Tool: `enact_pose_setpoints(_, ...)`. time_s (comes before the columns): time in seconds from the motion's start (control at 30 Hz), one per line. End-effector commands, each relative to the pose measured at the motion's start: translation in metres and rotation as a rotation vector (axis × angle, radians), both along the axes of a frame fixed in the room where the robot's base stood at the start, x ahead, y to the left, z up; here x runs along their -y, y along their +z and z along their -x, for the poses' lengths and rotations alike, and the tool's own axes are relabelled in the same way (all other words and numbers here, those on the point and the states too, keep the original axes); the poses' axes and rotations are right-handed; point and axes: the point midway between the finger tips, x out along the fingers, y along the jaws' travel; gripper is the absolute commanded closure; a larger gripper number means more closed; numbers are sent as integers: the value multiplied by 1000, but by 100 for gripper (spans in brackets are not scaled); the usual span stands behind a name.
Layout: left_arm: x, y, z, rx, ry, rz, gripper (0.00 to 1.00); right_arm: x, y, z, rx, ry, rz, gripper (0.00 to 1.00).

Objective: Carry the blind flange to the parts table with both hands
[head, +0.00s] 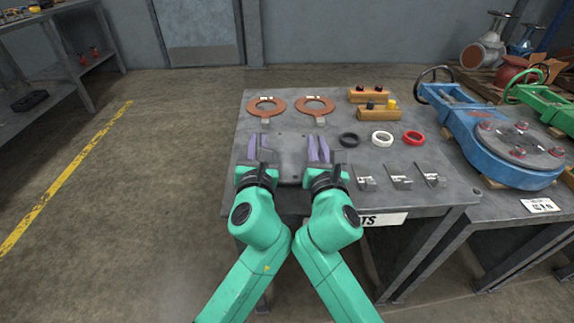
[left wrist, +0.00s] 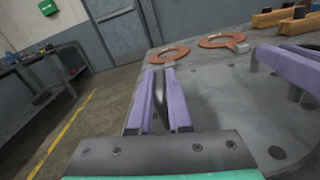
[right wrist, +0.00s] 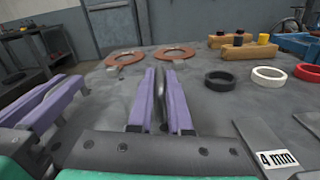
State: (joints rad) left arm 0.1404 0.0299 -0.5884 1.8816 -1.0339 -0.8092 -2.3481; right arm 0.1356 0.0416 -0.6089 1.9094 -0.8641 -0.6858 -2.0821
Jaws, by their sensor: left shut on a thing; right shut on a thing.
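The blind flange (head: 291,160) is a flat grey plate with bolt holes, hard to tell from the grey table top. It lies level between my grippers, at the near left of the parts table (head: 345,180). My left gripper (head: 258,148) is shut on its left side and my right gripper (head: 318,148) on its right side. In the left wrist view a dark edge piece shows between the purple left fingers (left wrist: 158,90); the right wrist view shows the like between the right fingers (right wrist: 161,90). I cannot tell whether the flange touches the top.
Two copper rings (head: 267,107) (head: 315,106) lie behind the flange. Right are black (head: 349,140), white (head: 382,139) and red rings (head: 413,138), wooden blocks (head: 379,114) and small metal plates (head: 400,178). A blue valve (head: 478,143) stands farther right. Floor at left is clear.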

Motion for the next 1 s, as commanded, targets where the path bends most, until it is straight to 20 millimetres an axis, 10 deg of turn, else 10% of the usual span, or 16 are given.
enact_pose_setpoints(0.03,-4,-5,0,6,10,-3,100,4,-2,-1,11,-10,0,100)
enact_pose_setpoints(0.13,-3,-4,0,-3,10,-3,53,4,-2,-1,1,-11,1,53)
enact_pose_setpoints(0.53,0,-4,9,-2,2,-1,53,1,-3,0,0,-3,0,53)
enact_pose_setpoints(1.0,10,-4,114,-4,4,-2,53,1,-3,0,1,-2,0,53)
